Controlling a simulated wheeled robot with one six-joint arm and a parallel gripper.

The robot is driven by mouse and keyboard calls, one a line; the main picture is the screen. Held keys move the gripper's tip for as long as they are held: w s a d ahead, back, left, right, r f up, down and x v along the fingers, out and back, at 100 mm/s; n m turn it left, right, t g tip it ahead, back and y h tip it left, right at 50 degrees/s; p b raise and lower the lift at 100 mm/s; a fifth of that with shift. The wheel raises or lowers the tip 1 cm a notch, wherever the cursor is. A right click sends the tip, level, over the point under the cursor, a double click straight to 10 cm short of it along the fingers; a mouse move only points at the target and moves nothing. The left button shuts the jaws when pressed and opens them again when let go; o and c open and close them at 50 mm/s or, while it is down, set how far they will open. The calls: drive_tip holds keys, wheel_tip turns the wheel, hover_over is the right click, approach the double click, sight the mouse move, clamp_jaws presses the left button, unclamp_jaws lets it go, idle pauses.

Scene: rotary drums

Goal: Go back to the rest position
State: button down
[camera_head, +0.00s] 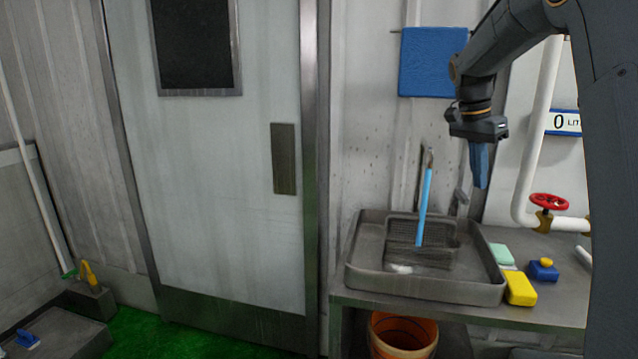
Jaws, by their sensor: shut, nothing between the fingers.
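My gripper (480,164) hangs from my arm at the upper right, pointing down. Its blue fingers are together with nothing between them. It is above the right part of a grey metal tray (425,287) on the bench, apart from everything below it. A brush with a light blue handle (424,208) stands tilted in the tray, to the left of my gripper.
A yellow block (519,289), a green sponge (502,254) and a blue block (543,270) lie right of the tray. A red valve wheel (549,202) sits on a white pipe. An orange bucket (402,336) stands below. A closed door (215,190) is left.

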drive_tip(key=s+a+f+n+y+b, duration=0.1)
drive_tip(key=s+a+f+n+b, duration=0.1)
drive_tip(key=s+a+f+n, duration=0.35)
drive_tip(key=s+a+f+n+y+b, duration=0.1)
drive_tip(key=s+a+f+n+b, duration=0.1)
drive_tip(key=s+a+f, duration=0.7)
drive_tip(key=s+a+f+n+b, duration=0.1)
drive_tip(key=s+a+f+n, duration=0.1)
drive_tip(key=s+f, duration=0.5)
drive_tip(key=s+a+f+n+y+b, duration=0.1)
drive_tip(key=s+a+f+n+b, duration=0.1)
drive_tip(key=s+f+n, duration=0.2)
drive_tip(key=s+f, duration=0.3)
drive_tip(key=f, duration=0.1)
drive_tip(key=shift+a, duration=0.35)
drive_tip(key=shift+s, duration=0.15)
